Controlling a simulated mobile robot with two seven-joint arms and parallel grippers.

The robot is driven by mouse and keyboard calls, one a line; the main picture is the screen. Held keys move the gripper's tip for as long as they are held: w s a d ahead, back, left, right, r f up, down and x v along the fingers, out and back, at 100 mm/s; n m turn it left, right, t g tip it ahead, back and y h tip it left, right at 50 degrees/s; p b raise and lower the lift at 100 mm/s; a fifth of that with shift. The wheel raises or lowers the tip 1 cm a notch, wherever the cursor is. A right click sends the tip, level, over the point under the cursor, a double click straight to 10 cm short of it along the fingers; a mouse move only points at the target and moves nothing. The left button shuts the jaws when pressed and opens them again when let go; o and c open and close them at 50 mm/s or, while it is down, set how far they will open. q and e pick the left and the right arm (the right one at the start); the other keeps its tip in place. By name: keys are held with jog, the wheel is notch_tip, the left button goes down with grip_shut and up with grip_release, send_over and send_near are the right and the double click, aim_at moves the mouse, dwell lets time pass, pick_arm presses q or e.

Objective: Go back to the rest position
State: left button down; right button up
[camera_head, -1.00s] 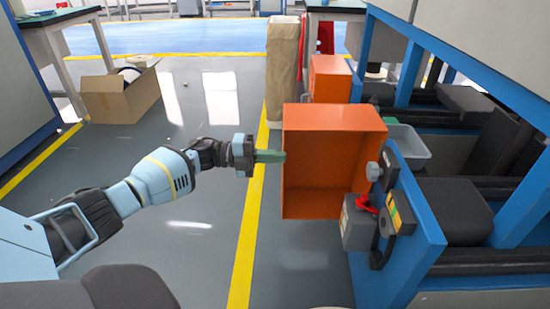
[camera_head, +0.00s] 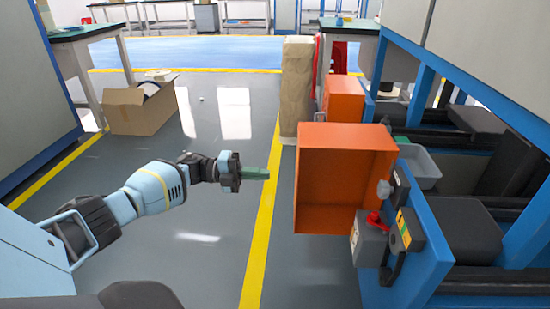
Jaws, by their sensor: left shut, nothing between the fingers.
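My left gripper (camera_head: 254,173) is near the middle of the head view, with its arm coming in from the left. Its green fingers are shut with nothing between them. They point right, toward the open orange box (camera_head: 345,180) on the machine, with a gap between the fingertips and the box's left edge. My right gripper is not in the picture.
A blue machine frame (camera_head: 420,265) with a grey switch box (camera_head: 368,240) and red knob stands on the right. A second orange box (camera_head: 343,99) and a tan column (camera_head: 296,85) are behind. A cardboard box (camera_head: 140,110) lies at the back left. The floor around my left arm is clear.

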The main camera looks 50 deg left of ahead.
pick_arm(q)
jog(key=shift+s+a, duration=0.35)
jog(key=shift+a, duration=0.3)
